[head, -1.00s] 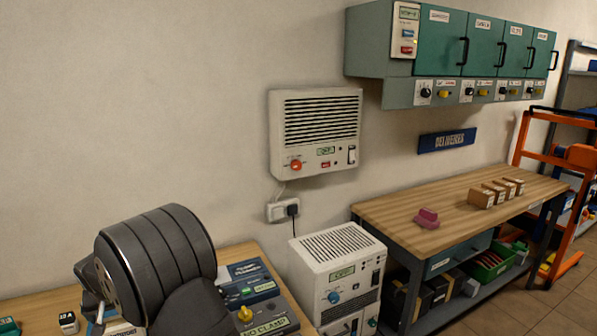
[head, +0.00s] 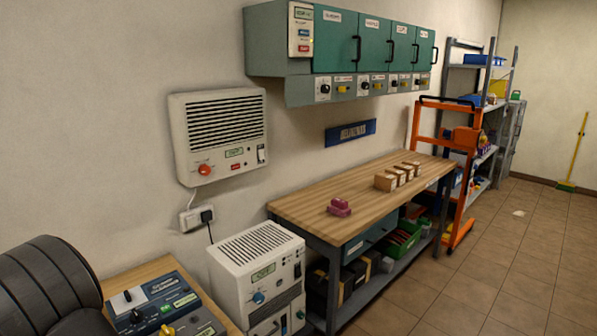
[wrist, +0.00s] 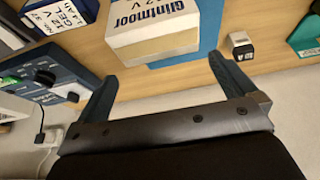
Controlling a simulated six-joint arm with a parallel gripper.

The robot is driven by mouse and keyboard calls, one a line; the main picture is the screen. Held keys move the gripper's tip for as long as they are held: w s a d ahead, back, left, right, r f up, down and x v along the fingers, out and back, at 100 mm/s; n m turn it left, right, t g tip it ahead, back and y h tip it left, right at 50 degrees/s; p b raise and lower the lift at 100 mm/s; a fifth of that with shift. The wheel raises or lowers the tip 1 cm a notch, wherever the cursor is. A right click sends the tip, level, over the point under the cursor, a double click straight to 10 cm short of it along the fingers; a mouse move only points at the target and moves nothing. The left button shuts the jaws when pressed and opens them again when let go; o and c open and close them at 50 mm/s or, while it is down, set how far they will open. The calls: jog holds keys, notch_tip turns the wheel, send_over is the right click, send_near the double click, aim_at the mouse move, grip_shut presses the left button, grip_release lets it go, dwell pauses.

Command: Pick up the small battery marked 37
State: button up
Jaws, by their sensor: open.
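In the wrist view a small pale battery (wrist: 240,42) with a dark, marked face stands on the wooden bench, right of the large battery; its marking is too small to read. A large white battery (wrist: 150,28) labelled "Glintmoor" is at top centre, on or over a blue mat (wrist: 208,30). My gripper (wrist: 163,70) is open and empty, its fingers spread below the large battery in the picture. The small battery lies beyond the right fingertip, apart from it. The head view shows neither my gripper nor these batteries.
A blue control box (head: 165,304) sits on the near bench; it also shows in the wrist view (wrist: 62,80). A white unit (head: 256,262) and a second workbench (head: 300,205) stand farther right.

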dwell(0.3)
jog(key=w+d+r+m+g+h, duration=0.1)
jog(key=w+d+r+g+h, duration=0.15)
jog(key=d, duration=0.35)
jog(key=w+d+r+g+h, duration=0.1)
jog(key=w+d, duration=0.3)
jog(key=d, duration=0.3)
jog(key=f, duration=1.1)
jog(key=shift+s+a+f, duration=0.1)
jog(key=shift+s+a, duration=0.1)
jog(key=shift+a, duration=0.05)
jog(key=shift+w+a+f, duration=0.1)
jog(key=shift+a+f, duration=0.05)
jog(key=shift+f, duration=1.3)
jog(key=shift+w+a+f, duration=0.1)
jog(key=shift+a+f, duration=0.05)
jog(key=shift+f, duration=1.3)
jog(key=shift+r, duration=0.1)
jog(key=c, duration=1.2)
